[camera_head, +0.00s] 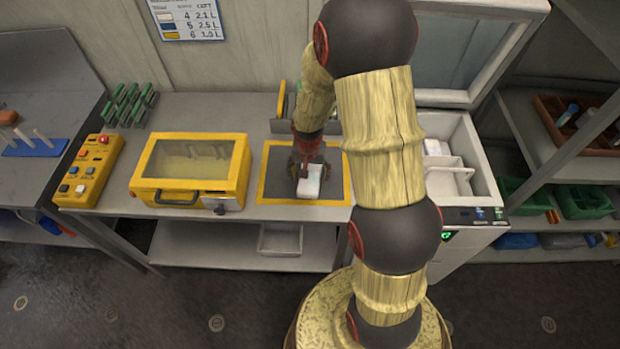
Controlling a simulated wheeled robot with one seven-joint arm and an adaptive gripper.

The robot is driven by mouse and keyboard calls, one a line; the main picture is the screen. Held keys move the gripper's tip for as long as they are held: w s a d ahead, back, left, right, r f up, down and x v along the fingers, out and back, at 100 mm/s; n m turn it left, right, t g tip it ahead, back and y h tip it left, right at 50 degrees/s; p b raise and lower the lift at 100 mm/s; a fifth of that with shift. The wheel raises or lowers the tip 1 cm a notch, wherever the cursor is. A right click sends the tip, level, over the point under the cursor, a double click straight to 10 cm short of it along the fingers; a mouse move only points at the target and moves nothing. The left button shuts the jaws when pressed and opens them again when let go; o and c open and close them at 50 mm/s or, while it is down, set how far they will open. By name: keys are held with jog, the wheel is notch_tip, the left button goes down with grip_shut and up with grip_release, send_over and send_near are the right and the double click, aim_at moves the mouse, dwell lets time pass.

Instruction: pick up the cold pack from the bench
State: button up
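The cold pack, a small white block (310,182), is on the grey mat with a yellow border (275,187) on the bench (235,118). My gripper (308,174) points down at the mat, with its dark fingers around the far part of the white block. The fingers are small and partly hidden by the wrist, so I cannot tell whether they press on it. I also cannot tell whether the block rests on the mat or is slightly raised.
Left of the mat stands a yellow case with a clear lid (192,165), then a yellow button panel (90,172). Green racks (130,104) stand behind. Right is an open white chest (476,150) with dividers and a raised lid. My arm hides part of the bench's right side.

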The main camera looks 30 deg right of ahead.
jog(key=shift+f, duration=0.2)
jog(key=shift+c, duration=0.9)
jog(key=c, duration=1.3)
jog(key=shift+r, duration=0.1)
jog(key=shift+c, duration=0.2)
